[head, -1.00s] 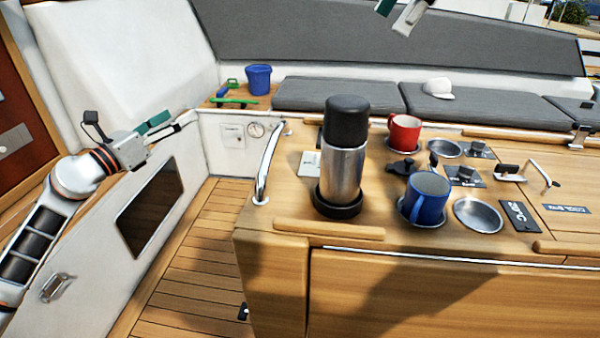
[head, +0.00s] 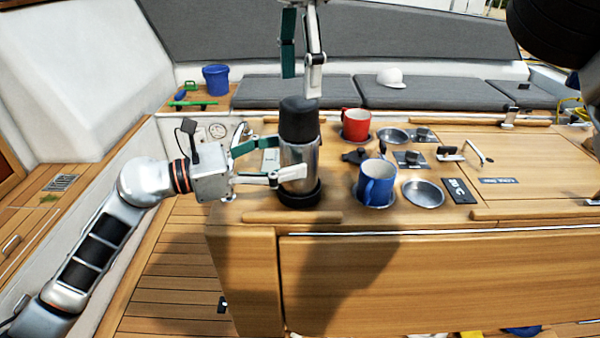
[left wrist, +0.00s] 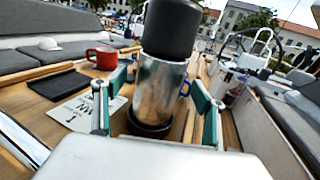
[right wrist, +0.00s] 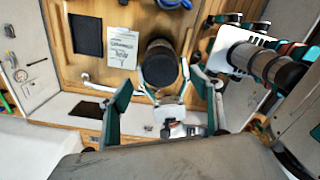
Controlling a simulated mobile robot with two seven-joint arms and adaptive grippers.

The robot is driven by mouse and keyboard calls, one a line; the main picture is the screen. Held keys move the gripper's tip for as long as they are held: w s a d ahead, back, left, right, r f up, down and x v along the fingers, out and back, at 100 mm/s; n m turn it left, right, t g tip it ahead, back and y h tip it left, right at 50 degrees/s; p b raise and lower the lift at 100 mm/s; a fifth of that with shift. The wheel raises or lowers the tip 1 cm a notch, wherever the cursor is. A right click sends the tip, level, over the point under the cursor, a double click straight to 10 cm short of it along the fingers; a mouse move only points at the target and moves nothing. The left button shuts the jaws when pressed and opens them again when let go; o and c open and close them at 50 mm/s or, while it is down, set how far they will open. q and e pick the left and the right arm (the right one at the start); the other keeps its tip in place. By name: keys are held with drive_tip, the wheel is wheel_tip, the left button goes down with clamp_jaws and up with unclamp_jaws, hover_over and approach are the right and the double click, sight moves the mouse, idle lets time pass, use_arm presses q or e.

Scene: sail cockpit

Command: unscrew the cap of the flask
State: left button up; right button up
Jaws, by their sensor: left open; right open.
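The flask (head: 298,162) stands upright on the wooden table, a steel body with a black cap (head: 298,121) on top and a black ring at its base. My left gripper (head: 276,162) is open at the body, its fingers at either side of the steel below the cap; the flask also shows between them in the left wrist view (left wrist: 158,92). I cannot tell whether they touch it. My right gripper (head: 301,82) is open and points down above the cap. The right wrist view shows the cap from above (right wrist: 160,64), beyond the open fingers.
A blue mug (head: 376,184) and a red mug (head: 356,122) stand right of the flask. Metal cup holders (head: 422,194) and deck fittings (head: 408,158) lie around them. A blue bucket (head: 216,79) sits at the back left. The table's right side is mostly clear.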

sight(299, 152)
use_arm(q)
drive_tip(key=shift+x, duration=1.6)
clamp_jaws()
use_arm(e)
drive_tip(key=m, duration=0.6)
drive_tip(key=shift+m, duration=0.4)
drive_tip(key=m, duration=0.6)
drive_tip(key=shift+m, duration=0.3)
drive_tip(key=shift+f, duration=4)
